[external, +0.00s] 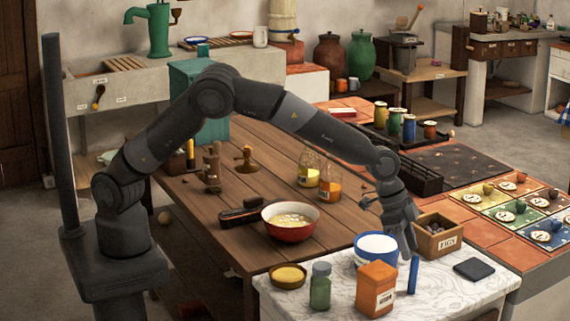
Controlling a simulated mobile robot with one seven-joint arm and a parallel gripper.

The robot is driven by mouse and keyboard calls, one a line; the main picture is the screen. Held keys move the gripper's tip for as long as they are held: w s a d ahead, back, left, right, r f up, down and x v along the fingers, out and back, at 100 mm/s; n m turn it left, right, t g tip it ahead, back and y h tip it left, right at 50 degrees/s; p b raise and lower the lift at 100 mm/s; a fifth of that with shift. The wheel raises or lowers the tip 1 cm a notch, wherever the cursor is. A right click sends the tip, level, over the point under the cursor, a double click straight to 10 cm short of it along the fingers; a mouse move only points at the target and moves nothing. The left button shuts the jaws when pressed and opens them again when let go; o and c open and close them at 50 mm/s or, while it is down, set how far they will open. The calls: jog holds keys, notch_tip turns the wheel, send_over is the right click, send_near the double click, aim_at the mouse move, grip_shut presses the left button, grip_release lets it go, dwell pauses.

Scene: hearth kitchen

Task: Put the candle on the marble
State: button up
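The candle, a slim blue stick (413,276), is near upright over the white marble slab (455,292) at the lower right. Its lower end is at or just above the marble; I cannot tell if it touches. My gripper (408,255) points down right at the candle's upper end, with the fingers overlapping it in the picture. The view is too small to show whether the fingers are closed on it or apart.
Close left of the candle are an orange box (375,290) and a blue-and-white bowl (377,247). A wooden crate (437,236) stands behind, and a dark blue pad (474,269) lies right. A green jar (320,286) and yellow-filled bowl (288,276) are further left. The front right marble is clear.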

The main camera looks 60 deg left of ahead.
jog(key=s+a+r+n, duration=0.2)
jog(key=a+r+n, duration=0.1)
jog(key=a+r, duration=1.35)
jog(key=s+a+r+n+t, duration=0.1)
jog(key=s+a+r, duration=0.15)
jog(key=a, duration=0.55)
jog(key=s+a+r+n, duration=0.2)
jog(key=s+a, duration=0.2)
jog(key=a, duration=0.4)
jog(key=s+a+f+n+t+y, duration=0.2)
jog(key=s+a+n, duration=0.3)
jog(key=s+a, duration=1.3)
jog(key=s+y, duration=0.1)
jog(key=s, duration=0.3)
jog(key=shift+s+a+f+y, duration=0.2)
jog(key=shift+a+f+y, duration=0.1)
jog(key=shift+y, duration=0.1)
jog(key=shift+r, duration=0.1)
